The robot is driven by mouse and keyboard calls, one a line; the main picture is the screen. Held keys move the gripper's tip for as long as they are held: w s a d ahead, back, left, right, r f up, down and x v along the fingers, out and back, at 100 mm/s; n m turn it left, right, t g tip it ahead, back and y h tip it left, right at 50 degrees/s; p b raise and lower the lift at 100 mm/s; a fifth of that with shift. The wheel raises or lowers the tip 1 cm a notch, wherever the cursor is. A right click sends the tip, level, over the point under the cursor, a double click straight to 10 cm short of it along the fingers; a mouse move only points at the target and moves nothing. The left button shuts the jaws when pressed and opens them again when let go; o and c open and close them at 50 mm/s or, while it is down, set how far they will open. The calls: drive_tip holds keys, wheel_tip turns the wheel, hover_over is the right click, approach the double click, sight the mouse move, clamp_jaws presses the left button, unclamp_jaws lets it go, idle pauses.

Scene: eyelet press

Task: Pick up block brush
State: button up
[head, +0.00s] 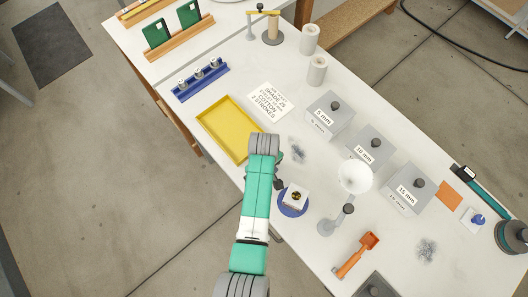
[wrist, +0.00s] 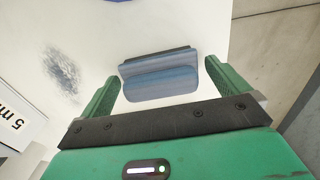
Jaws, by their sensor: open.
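The block brush, a blue-grey block with a darker strip along its far edge (wrist: 160,82), lies on the white table in the wrist view. My gripper (wrist: 162,70) is open, with one green finger to the left of the block and one to the right. There is a gap on each side, wider on the right. I cannot tell how far the fingertips are above the table.
A grey smudge (wrist: 62,75) and a box labelled 5 mm (wrist: 14,122) are left of the brush in the wrist view. The table edge is close on the right. In the head view, a yellow tray (head: 205,115) and a blue round base (head: 285,209) flank my arm.

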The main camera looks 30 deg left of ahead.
drive_tip(key=c, duration=0.9)
drive_tip(key=shift+r, duration=0.5)
drive_tip(key=r, duration=0.1)
drive_tip(key=s+r+p, duration=0.1)
drive_tip(key=shift+d+r, duration=0.1)
drive_tip(key=shift+r, duration=0.3)
drive_tip(key=s+d, duration=0.1)
drive_tip(key=s, duration=0.4)
drive_tip(key=s+d+r, duration=0.1)
drive_tip(key=s, duration=0.4)
drive_tip(key=s+d+p, duration=0.1)
drive_tip(key=s, duration=0.3)
drive_tip(key=shift+s+r, duration=0.15)
drive_tip(key=shift+s, duration=0.25)
